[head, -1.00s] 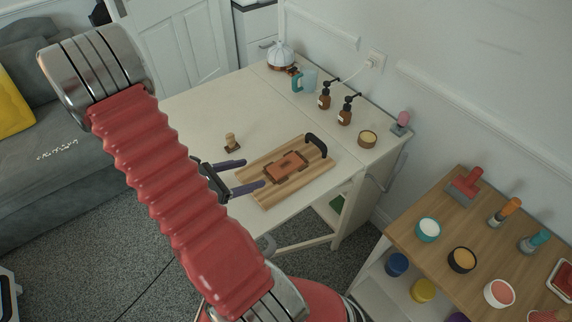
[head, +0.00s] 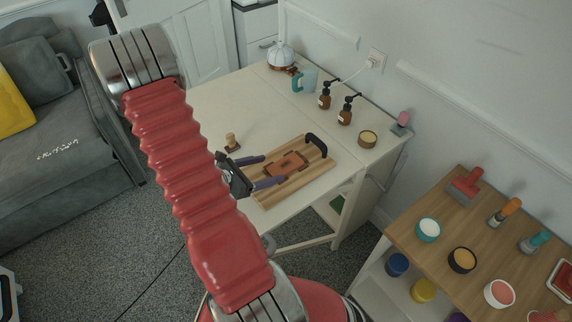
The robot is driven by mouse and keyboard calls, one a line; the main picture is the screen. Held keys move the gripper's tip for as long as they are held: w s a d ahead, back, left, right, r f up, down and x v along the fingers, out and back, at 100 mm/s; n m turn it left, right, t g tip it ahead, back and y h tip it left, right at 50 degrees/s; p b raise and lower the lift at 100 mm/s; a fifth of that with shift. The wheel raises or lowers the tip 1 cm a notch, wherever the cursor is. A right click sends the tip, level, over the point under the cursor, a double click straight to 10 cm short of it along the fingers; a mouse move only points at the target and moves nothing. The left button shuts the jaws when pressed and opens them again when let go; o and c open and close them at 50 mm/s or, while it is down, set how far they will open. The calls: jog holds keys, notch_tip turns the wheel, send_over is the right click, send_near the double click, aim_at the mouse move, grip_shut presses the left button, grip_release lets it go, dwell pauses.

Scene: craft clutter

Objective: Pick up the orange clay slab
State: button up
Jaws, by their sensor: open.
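The orange clay slab (head: 287,164) lies flat near the middle of a striped wooden board (head: 308,176) on the cream table. Darker brown pieces sit around its edges. My gripper (head: 268,171) is open, with two purple-grey fingers pointing right toward the slab. The fingers are over the left part of the board, and their tips are close to the slab's left side. I cannot tell whether they touch it or how high they are. My red arm hides part of the table's left side.
A black handle (head: 317,143) stands at the board's right end. A wooden stamp (head: 232,142) stands just behind the gripper. Brown pump bottles (head: 345,111), a teal mug (head: 304,82) and a small pot (head: 367,139) stand farther back. The table's middle is clear.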

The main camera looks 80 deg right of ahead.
aim_at(281, 167)
jog(key=shift+x, duration=2.6)
jog(key=shift+s+a, duration=0.15)
jog(key=shift+f, duration=0.1)
jog(key=shift+c, duration=0.3)
jog(key=c, duration=1.2)
